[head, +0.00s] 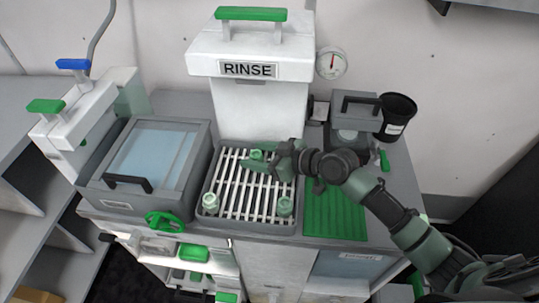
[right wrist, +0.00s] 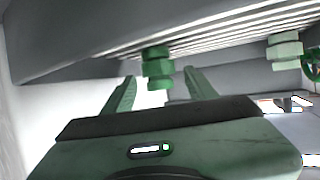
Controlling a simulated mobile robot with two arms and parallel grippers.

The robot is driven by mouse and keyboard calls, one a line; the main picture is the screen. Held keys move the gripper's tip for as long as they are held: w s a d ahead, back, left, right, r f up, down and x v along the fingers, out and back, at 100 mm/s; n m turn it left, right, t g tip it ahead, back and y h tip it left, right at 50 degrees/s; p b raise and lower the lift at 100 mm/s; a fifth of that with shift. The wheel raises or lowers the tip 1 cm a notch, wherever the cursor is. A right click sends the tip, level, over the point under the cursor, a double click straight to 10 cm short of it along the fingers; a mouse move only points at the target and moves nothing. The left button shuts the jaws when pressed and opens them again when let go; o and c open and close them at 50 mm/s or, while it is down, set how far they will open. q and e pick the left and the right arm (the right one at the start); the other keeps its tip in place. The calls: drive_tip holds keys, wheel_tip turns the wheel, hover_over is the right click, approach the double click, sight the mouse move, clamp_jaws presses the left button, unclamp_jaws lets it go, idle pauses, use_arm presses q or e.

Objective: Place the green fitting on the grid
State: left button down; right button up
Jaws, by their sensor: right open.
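The grid (head: 238,190) is a rack of pale slats in a grey tray, in the middle of the counter. A green fitting (head: 257,154) stands on its slats toward the back, partly hidden by my right gripper (head: 272,162). In the right wrist view, the grid (right wrist: 215,38) runs across the top and the green fitting (right wrist: 157,62) sits against it, between the tips of my right gripper (right wrist: 159,80). The two fingers are apart, with gaps beside the fitting. My left gripper is not in view.
Two paler green fittings, one left (head: 210,201) and one right (head: 285,205), stand at the grid's front. A grey lidded bin (head: 150,160) is left, a green ribbed mat (head: 335,213) right. The white RINSE tank (head: 250,55) stands behind. A black cup (head: 397,115) is back right.

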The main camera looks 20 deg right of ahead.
drive_tip(key=b+v, duration=0.2)
drive_tip(key=v, duration=0.9)
drive_tip(key=shift+f, duration=0.1)
drive_tip(key=shift+s+d+r, duration=0.25)
drive_tip(key=shift+s+r, duration=0.05)
drive_tip(key=shift+r, duration=0.05)
